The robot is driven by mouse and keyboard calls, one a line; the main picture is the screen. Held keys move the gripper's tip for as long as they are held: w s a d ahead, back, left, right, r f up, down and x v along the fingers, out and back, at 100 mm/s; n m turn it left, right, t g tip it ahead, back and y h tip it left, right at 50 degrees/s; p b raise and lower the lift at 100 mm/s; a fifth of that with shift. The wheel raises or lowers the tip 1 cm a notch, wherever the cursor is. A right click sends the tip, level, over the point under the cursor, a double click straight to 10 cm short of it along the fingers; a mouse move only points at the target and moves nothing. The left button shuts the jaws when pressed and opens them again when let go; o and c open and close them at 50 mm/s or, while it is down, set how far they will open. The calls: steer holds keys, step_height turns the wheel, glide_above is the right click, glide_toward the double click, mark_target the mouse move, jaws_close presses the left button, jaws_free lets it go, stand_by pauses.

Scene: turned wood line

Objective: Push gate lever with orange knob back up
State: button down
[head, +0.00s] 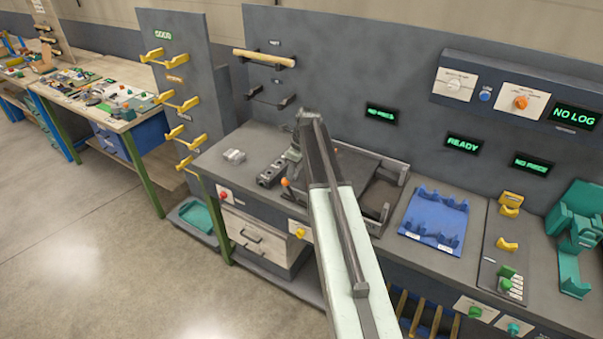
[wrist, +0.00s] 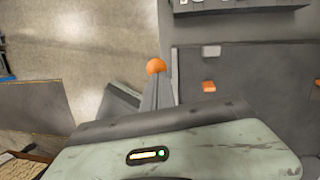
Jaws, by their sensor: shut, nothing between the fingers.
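The orange knob (head: 285,182) of the gate lever shows in the head view just left of my arm, at the front of the dark bench fixture. In the wrist view the round orange knob (wrist: 156,66) sits right at the tips of my gripper (wrist: 157,84). The fingers are shut together with nothing between them. I cannot tell whether they touch the knob. The lever's shaft is mostly hidden behind the fingers and my arm. In the head view my arm reaches over the bench and hides part of the fixture.
A blue cradle (head: 434,218) and a teal fixture (head: 575,235) stand to the right on the bench. A dark block with holes (head: 271,172) and small grey pieces (head: 233,156) lie left. Yellow hooks (head: 180,104) stick out farther left. Open floor (head: 90,240) lies at left.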

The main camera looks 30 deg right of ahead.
steer(key=w+a, duration=0.1)
steer(key=w+f+b, duration=0.1)
steer(key=w, duration=0.1)
steer(key=shift+a, duration=0.4)
stand_by(0.4)
step_height(320, 180, up, 10)
steer(key=w+p, duration=0.2)
steer(key=p, duration=0.8)
steer(key=shift+d+f, duration=0.15)
